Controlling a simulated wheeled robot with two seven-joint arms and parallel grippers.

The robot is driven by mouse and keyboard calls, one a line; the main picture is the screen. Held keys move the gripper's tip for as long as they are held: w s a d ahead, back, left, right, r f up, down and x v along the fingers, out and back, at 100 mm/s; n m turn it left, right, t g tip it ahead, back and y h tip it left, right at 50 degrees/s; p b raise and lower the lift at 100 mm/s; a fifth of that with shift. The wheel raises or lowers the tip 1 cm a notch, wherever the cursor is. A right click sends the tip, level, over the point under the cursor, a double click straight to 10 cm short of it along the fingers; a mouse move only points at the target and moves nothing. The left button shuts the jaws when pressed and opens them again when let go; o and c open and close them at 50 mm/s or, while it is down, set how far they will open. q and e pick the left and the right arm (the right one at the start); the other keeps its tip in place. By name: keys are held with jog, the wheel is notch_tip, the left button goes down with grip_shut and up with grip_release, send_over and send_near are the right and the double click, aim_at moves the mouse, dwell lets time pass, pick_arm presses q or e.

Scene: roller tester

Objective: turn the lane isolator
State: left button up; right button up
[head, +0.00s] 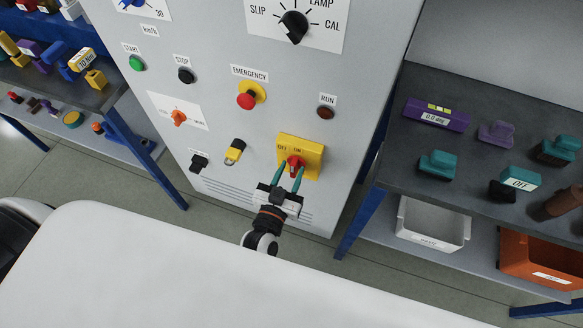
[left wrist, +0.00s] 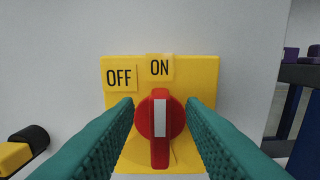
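The lane isolator is a yellow plate (head: 314,152) on the grey cabinet with a red rotary knob (head: 295,161). In the left wrist view the red knob (left wrist: 160,128) stands upright, and its white stripe points up toward the ON label (left wrist: 160,67). The OFF label (left wrist: 119,77) is to the upper left. My left gripper (head: 288,177) is open in front of the knob. Its teal fingers (left wrist: 160,115) are on either side of the knob's handle, with a gap on each side. My right gripper is not in view.
A red emergency button (head: 247,101), a yellow-and-black part (head: 235,151) and a black knob (head: 198,162) are on the panel to the left. A shelf (head: 400,170) with loose parts stands at the right, another at the left. The panel around the isolator is fairly clear.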

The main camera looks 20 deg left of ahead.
pick_arm(q)
jog(key=shift+w, duration=0.6)
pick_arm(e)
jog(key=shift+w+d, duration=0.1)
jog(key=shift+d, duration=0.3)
pick_arm(q)
grip_shut()
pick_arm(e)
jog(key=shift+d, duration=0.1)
